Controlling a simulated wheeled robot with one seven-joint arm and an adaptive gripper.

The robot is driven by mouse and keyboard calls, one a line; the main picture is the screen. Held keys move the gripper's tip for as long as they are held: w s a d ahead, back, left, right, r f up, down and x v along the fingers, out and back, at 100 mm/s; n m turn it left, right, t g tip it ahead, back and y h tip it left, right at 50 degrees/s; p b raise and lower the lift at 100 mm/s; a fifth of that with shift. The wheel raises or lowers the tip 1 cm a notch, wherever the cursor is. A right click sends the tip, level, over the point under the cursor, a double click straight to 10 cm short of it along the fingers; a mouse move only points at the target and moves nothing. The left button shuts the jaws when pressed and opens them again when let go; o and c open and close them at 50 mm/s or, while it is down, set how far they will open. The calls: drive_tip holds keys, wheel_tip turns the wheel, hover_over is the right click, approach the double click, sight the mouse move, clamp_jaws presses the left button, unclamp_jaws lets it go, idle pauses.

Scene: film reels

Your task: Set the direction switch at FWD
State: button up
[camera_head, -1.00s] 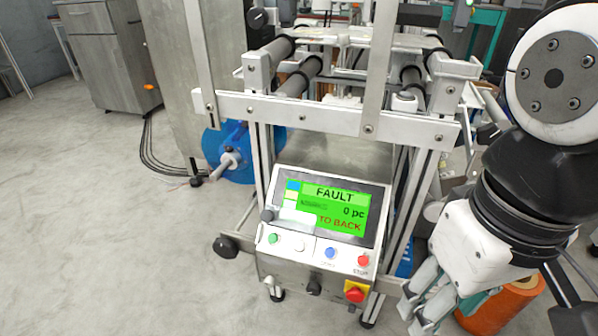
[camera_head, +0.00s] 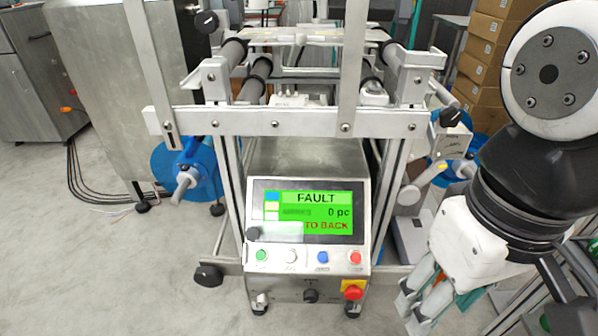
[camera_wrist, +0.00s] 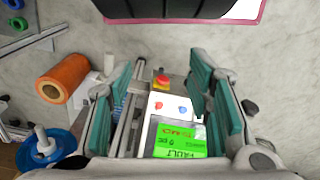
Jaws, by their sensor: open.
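The control panel (camera_head: 306,222) is on the front of a grey machine, with a green screen (camera_head: 309,212) reading FAULT, 0 pc and TO BACK. A dark rotary knob (camera_head: 311,296) sits low on its front face, left of a red knob on a yellow plate (camera_head: 353,290). I cannot read any FWD label or tell where the dark knob points. In the wrist view, the screen (camera_wrist: 178,140) shows upside down between the fingers.
Green, white, blue and red buttons (camera_head: 322,257) line the panel below the screen. The machine's frame (camera_head: 290,121) rises behind it. A blue reel (camera_head: 187,170) is at left. An orange roll (camera_wrist: 68,77) shows in the wrist view.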

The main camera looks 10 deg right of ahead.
drive_tip(key=shift+d, duration=0.1)
drive_tip(key=shift+c, duration=0.5)
drive_tip(key=shift+r+p, duration=0.25)
drive_tip(key=shift+p, duration=0.05)
drive_tip(key=c, duration=0.9)
drive_tip(key=shift+r+p, duration=0.45)
clamp_jaws()
